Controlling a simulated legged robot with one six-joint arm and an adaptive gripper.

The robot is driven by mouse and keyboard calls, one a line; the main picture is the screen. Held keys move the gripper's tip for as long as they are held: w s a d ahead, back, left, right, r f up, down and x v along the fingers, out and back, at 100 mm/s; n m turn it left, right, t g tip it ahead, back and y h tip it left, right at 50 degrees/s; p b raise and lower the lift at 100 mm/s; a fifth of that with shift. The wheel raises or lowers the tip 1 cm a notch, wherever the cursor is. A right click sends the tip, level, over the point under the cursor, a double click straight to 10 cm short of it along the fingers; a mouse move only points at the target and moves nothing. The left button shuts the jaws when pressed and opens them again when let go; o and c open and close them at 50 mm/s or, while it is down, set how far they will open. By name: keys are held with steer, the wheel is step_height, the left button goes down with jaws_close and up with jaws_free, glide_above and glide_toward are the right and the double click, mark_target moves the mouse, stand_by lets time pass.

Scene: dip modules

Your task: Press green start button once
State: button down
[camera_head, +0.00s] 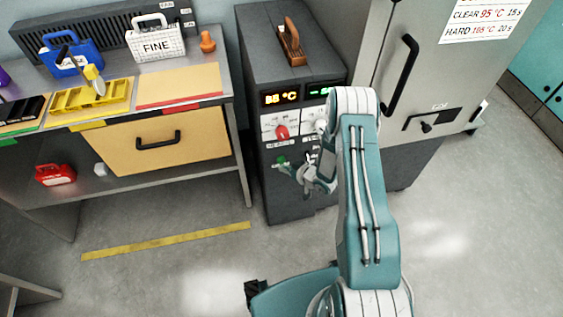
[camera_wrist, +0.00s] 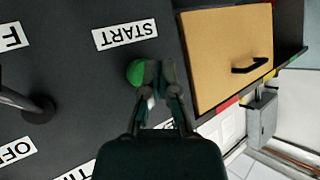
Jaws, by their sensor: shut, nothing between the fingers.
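The green start button (camera_wrist: 136,73) is on the dark front panel of the machine, beside a white START label (camera_wrist: 124,34). In the head view the green button (camera_head: 281,161) shows low on the machine's front. My gripper (camera_wrist: 160,72) is shut and empty, its fingertips at the button's right edge in the wrist view, partly covering it. In the head view my gripper (camera_head: 290,170) is at the panel just below the button. I cannot tell whether the fingertips touch the button.
A red knob (camera_head: 281,132) and a lit display (camera_head: 281,98) sit above the button. A dark switch lever (camera_wrist: 38,108) sticks out on the panel. A workbench with a wooden drawer (camera_head: 160,150) stands left, and a grey cabinet with a black handle (camera_head: 402,75) right.

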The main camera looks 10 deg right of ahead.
steer(key=shift+w, duration=0.15)
stand_by(0.7)
steer(key=shift+w+r, duration=0.1)
steer(key=shift+w, duration=0.15)
steer(key=shift+w, duration=0.6)
stand_by(1.0)
steer(key=shift+s, duration=1)
steer(key=shift+s, duration=0.1)
steer(key=s, duration=0.5)
stand_by(0.7)
